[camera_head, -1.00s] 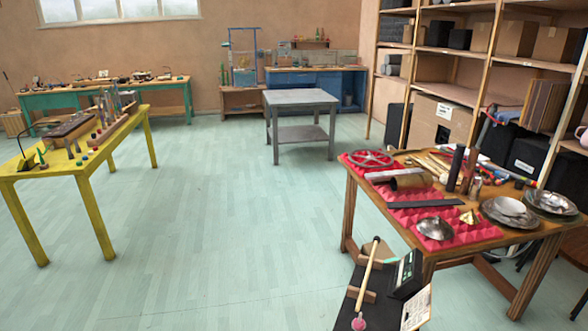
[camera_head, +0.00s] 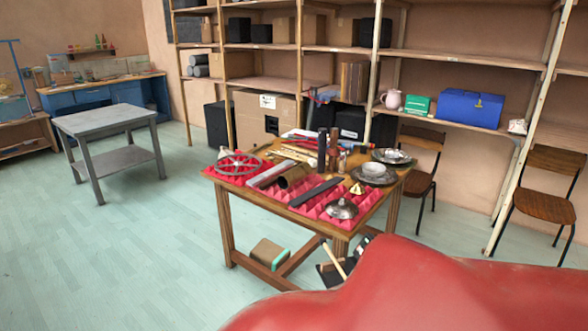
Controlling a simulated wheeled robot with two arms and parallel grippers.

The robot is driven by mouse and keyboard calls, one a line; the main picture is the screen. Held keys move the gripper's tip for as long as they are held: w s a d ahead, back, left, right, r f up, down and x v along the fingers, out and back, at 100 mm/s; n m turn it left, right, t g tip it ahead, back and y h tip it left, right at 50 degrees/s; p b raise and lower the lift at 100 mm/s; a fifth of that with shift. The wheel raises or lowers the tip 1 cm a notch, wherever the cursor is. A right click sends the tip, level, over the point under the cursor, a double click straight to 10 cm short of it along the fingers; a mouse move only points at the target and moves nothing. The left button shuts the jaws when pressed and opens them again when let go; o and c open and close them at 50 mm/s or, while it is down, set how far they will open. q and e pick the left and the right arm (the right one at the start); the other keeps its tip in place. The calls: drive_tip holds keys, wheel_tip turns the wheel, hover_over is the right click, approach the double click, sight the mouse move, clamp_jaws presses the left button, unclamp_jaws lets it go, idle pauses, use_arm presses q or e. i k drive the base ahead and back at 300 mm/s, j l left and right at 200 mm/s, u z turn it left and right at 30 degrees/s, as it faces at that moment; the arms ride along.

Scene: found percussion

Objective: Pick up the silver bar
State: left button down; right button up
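A light grey, silver-looking bar (camera_head: 272,174) lies on the red spiky foam (camera_head: 237,179) on the wooden table (camera_head: 225,180). It lies between a red wheel (camera_head: 235,163) and a brown tube (camera_head: 295,177). A dark flat bar (camera_head: 315,192) lies to the right of the tube. Neither of my grippers is in view.
Metal lids, plates (camera_head: 390,156), a bowl (camera_head: 374,169) and dark cylinders share the table. A large red surface (camera_head: 430,290), unclear what, blocks the bottom right. A grey table (camera_head: 105,118) stands at left, chairs (camera_head: 545,200) at right. The floor at left is clear.

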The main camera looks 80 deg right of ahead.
sight(255, 181)
drive_tip(key=i+l+z, duration=0.25)
drive_tip(key=i+z, duration=0.25)
drive_tip(key=i+l+z, duration=0.1)
drive_tip(key=i+z, duration=0.2)
drive_tip(key=z, duration=0.15)
drive_tip(key=i+z, duration=0.5)
drive_tip(key=i+j+z, duration=0.25)
drive_tip(key=z, duration=0.2)
drive_tip(key=i+j, duration=0.05)
drive_tip(key=i, duration=0.05)
